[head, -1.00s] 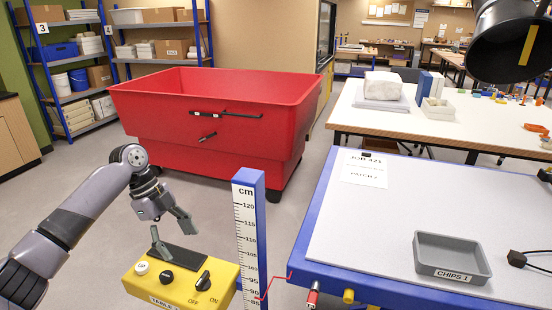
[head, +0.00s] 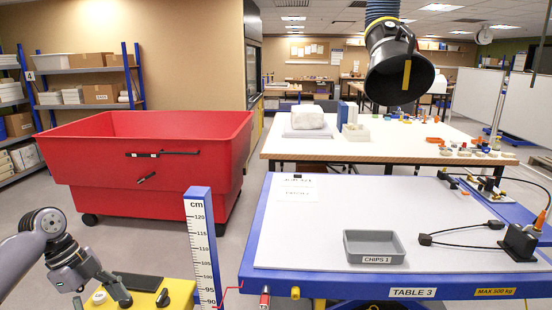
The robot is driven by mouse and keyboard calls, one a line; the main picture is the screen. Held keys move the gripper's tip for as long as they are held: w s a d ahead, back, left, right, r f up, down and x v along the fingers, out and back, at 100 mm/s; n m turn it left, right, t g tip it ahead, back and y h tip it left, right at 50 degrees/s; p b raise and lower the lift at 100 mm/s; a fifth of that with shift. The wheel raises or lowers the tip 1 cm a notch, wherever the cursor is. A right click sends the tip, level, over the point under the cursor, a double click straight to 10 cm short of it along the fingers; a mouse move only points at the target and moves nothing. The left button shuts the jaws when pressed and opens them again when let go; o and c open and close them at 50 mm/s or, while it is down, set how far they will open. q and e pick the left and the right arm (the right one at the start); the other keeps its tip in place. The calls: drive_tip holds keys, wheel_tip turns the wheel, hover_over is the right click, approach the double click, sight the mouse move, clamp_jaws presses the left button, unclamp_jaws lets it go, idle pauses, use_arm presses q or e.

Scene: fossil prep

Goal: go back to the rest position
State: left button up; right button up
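My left gripper (head: 99,298) is at the lower left, over the left part of the yellow control box (head: 182,292). Its two fingers are spread apart and nothing shows between them. The bottom edge of the picture cuts off the lower part of the gripper and the box. I cannot tell whether a finger touches the box. A black knob shows on the box. My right arm and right gripper are out of view.
A blue post with a cm scale (head: 203,250) stands between the box and the blue-edged table (head: 300,235). The table carries a grey CHIPS 1 tray (head: 375,257) and a black cabled device (head: 518,243). A red bin (head: 150,185) stands behind. A black extraction hood (head: 398,70) hangs above.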

use_arm(q)
drive_tip(key=s+d+f+n+y, duration=0.1)
drive_tip(key=s+d+f+n, duration=0.1)
drive_tip(key=s+d+f, duration=0.5)
drive_tip(key=s+d+f+n+y, duration=0.15)
drive_tip(key=s+d+f, duration=0.25)
drive_tip(key=d+f, duration=0.65)
drive_tip(key=s+d+f+n+t, duration=0.2)
drive_tip(key=s+d+f+n, duration=0.1)
drive_tip(key=s+n, duration=0.35)
drive_tip(key=s+a+r+n+t+y, duration=0.2)
drive_tip(key=s+a+r+n, duration=0.15)
drive_tip(key=s+n, duration=0.45)
wheel_tip(320, 180, down, 28)
drive_tip(key=s+m+g+b, duration=0.1)
drive_tip(key=s, duration=0.1)
drive_tip(key=s+a+f+g+b, duration=0.1)
drive_tip(key=s+a+f, duration=0.2)
drive_tip(key=s+f, duration=1.4)
drive_tip(key=shift+a+g+b, duration=0.2)
drive_tip(key=shift+g+b, duration=0.1)
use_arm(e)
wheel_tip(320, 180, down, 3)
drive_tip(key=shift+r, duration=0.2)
